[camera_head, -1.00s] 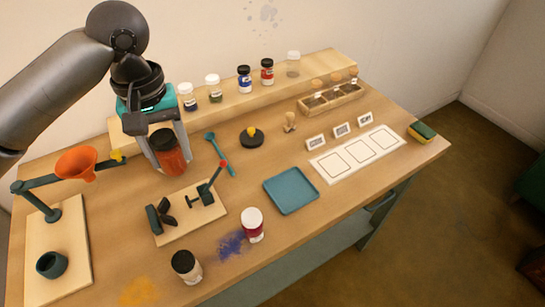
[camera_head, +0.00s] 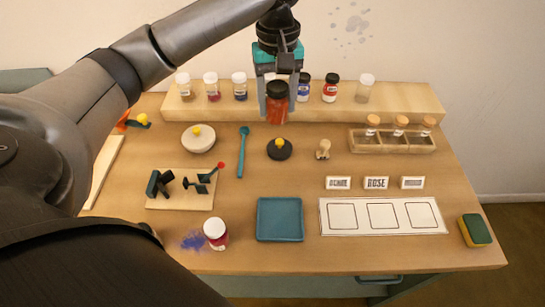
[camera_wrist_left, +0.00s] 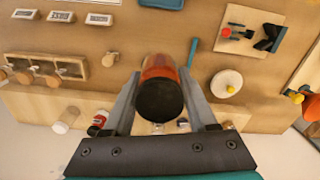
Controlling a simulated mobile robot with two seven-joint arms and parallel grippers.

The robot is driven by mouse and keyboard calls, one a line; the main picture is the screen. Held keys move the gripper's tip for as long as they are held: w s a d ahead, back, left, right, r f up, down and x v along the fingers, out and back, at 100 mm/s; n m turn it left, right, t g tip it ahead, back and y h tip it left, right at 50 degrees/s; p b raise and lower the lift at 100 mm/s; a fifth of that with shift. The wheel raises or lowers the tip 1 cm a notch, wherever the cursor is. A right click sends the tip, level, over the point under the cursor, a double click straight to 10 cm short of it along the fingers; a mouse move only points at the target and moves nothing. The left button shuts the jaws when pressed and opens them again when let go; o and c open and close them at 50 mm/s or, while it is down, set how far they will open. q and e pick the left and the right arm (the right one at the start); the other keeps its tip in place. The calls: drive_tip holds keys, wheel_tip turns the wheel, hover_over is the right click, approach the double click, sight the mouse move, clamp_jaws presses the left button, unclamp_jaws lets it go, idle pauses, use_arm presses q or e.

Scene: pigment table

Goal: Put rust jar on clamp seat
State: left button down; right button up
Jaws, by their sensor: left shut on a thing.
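The rust jar (camera_head: 277,108), orange-red with a dark lid, is between the fingers of my left gripper (camera_head: 276,106). The gripper is shut on it and holds it upright in front of the back shelf, above the table. In the left wrist view the jar (camera_wrist_left: 162,78) shows lid-first between the two fingers (camera_wrist_left: 160,95). The clamp (camera_head: 185,182), dark with a red-tipped handle, stands on a pale board (camera_head: 180,202) at the left, nearer the front than the jar. It also shows in the left wrist view (camera_wrist_left: 262,38). My right gripper is not in view.
Several jars stand on the back shelf (camera_head: 420,103). A blue tray (camera_head: 280,220) and a white-lidded jar (camera_head: 215,233) are in front.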

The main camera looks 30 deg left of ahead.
use_arm(q)
wheel_tip(320, 180, down, 20)
drive_tip(key=b, duration=0.4)
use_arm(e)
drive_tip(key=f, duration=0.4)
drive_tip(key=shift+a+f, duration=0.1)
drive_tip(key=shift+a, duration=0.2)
use_arm(q)
drive_tip(key=shift+c, duration=1)
unclamp_jaws()
drive_tip(key=shift+a+f, duration=0.1)
